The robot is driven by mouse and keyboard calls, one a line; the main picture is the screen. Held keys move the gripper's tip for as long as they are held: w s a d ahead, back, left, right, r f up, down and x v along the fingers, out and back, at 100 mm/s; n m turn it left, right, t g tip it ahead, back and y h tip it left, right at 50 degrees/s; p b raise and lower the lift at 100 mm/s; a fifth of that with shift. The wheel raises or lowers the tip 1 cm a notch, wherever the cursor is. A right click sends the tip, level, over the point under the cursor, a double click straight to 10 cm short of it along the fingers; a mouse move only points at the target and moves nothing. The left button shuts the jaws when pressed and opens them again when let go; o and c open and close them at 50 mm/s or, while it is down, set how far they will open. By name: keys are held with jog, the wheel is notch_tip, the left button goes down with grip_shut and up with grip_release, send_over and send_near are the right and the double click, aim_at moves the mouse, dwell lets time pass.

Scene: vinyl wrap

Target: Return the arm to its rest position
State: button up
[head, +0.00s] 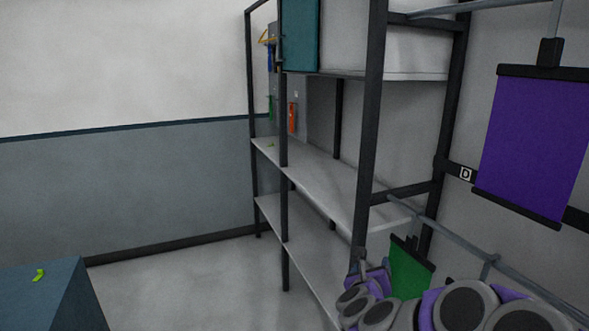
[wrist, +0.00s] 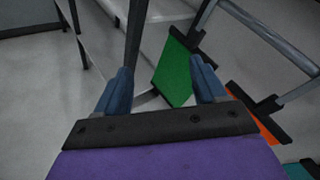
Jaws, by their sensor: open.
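My gripper (wrist: 160,66) shows in the wrist view as two blue fingers spread apart, with nothing held between them. In the head view my purple and grey arm is folded low at the bottom right, and the gripper end is small and hard to make out there. A green vinyl sheet (wrist: 176,72) with dark end bars lies beyond the fingers in the wrist view. It hangs beside my arm in the head view (head: 409,270), its lower part hidden. I cannot tell whether the arm touches it.
A dark-framed shelf rack (head: 325,180) stands close ahead. A purple vinyl sheet (head: 532,148) hangs from a rail at the right. An orange sheet (wrist: 262,128) shows at the right of the wrist view. A blue-grey block (head: 45,295) stands lower left; floor between is clear.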

jog(key=s+a+r+n+y, duration=0.2)
jog(key=s+a+n+y, duration=0.2)
jog(key=a+n+y, duration=0.45)
jog(key=s+a+f+n+g+y, duration=0.2)
jog(key=s+a+n+g, duration=0.5)
jog(key=s+n, duration=0.5)
jog(key=s+d+f+n+g+h, duration=0.1)
jog(key=s+d+n+g, duration=0.2)
jog(key=s, duration=0.6)
jog(key=s+d+f+n+g+h, duration=0.1)
jog(key=s+d+n+g+h, duration=0.1)
jog(key=s+n, duration=0.4)
jog(key=s+d+f+n+g+h, duration=0.2)
jog(key=s+d+n+g, duration=0.2)
jog(key=s, duration=1)
jog(key=shift+d+n, duration=0.4)
jog(key=shift+n, duration=0.25)
